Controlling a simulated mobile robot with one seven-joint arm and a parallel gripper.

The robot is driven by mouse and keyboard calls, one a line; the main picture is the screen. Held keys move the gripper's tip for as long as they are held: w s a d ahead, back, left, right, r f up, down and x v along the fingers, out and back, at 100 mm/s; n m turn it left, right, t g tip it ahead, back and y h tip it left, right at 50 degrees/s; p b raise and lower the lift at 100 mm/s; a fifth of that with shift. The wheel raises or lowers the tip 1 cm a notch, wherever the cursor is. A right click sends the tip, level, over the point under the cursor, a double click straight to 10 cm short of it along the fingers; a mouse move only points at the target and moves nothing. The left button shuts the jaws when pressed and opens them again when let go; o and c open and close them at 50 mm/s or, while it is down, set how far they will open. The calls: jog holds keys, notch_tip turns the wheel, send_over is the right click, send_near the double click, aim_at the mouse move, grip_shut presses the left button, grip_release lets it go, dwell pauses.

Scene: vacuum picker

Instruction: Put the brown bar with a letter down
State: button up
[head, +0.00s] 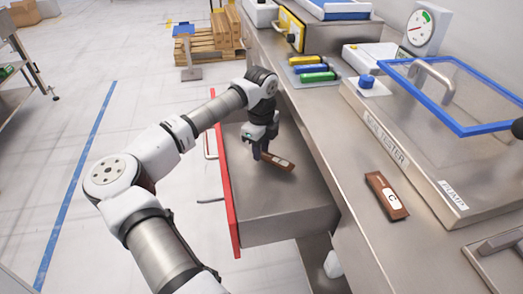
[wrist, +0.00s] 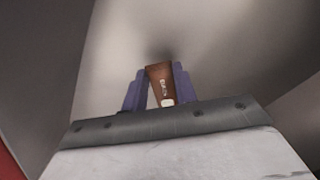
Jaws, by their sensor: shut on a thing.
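My gripper (head: 259,150) is shut on a brown bar (head: 279,161) with a pale label. It holds the bar inside the open drawer (head: 262,203), tilted in the picture; I cannot tell whether the bar touches the drawer floor. In the wrist view the bar (wrist: 159,76) sits between the two purple fingers (wrist: 157,90), with small unreadable markings on it. Another brown bar (head: 377,183) with a white label and the letter C lies on the steel counter to the right, apart from my gripper.
The drawer has a red front (head: 226,190). A leak tester (head: 425,150) with a blue-framed clear lid (head: 462,128) stands on the counter. Yellow, blue and green pieces (head: 312,69) lie farther back. The drawer floor around the held bar looks bare.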

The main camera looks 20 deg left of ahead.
jog(key=shift+f, duration=0.6)
jog(key=shift+f, duration=0.2)
jog(key=o, duration=1)
jog(key=shift+o, duration=0.2)
notch_tip(320, 180, up, 12)
jog(key=shift+r, duration=0.2)
jog(key=shift+r, duration=0.1)
